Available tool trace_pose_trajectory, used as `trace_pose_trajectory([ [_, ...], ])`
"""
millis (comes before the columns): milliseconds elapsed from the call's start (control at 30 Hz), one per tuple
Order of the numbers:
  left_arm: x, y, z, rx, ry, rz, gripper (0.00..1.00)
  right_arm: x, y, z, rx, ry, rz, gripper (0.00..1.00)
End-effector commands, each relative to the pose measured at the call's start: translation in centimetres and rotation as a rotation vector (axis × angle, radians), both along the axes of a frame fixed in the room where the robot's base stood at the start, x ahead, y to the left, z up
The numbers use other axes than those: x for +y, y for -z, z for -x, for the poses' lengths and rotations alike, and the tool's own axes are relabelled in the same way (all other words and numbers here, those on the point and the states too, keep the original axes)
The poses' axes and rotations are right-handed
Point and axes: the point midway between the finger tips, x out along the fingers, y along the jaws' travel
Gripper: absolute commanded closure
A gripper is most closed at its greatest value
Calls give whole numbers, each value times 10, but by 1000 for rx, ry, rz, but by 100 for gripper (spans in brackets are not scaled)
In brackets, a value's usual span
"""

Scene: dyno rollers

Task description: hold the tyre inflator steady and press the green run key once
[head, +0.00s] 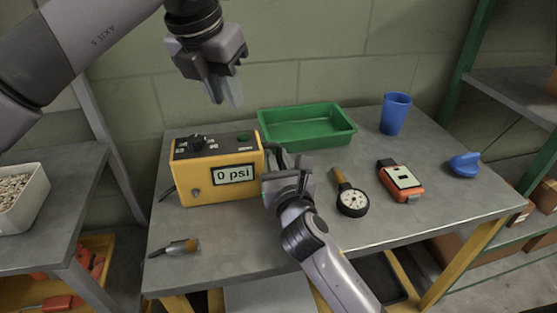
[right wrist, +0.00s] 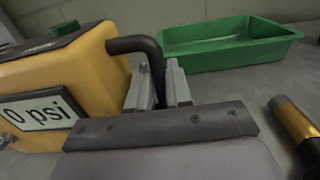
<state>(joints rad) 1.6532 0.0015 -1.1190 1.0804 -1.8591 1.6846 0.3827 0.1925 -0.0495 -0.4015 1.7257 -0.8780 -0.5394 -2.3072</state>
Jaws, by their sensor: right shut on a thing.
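The tyre inflator (head: 205,178) is a yellow box upright on the bench, its display reading 0 psi. The green run key (head: 243,138) is on its top at the right; it also shows in the right wrist view (right wrist: 64,28). My right gripper (head: 278,172) is shut on the black side handle (right wrist: 150,52), with a finger on each side of the bar. My left gripper (head: 229,100) hangs above the inflator's top, apart from the key, fingers pointing down. Its fingers look together and empty.
A green tray (head: 308,142) stands behind the inflator. A round gauge (head: 352,202), an orange meter (head: 400,182), a blue cup (head: 395,114) and a blue object (head: 464,165) stand to the right. A small tool (head: 176,248) lies at the front left.

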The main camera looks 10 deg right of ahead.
Motion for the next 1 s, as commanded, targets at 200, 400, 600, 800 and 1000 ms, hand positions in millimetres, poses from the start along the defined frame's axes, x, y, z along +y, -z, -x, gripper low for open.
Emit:
trace_pose_trajectory([
  [200, 0, 0, 0, 0, 0, 0, 100, 1, -1, 0, -2, -3, -8, 100],
  [400, 0, 0, 0, 0, 0, 0, 100, 1, -2, 0, -3, -3, -8, 100],
  [600, 0, 0, 0, 0, 0, 0, 100, 1, -2, 0, -3, -3, -8, 100],
  [800, 0, 0, 0, 0, 0, 0, 100, 1, -2, 0, -4, -3, -8, 100],
  [1000, 0, 0, 0, 0, 0, 0, 100, 1, -2, 0, -4, -3, -8, 100],
])
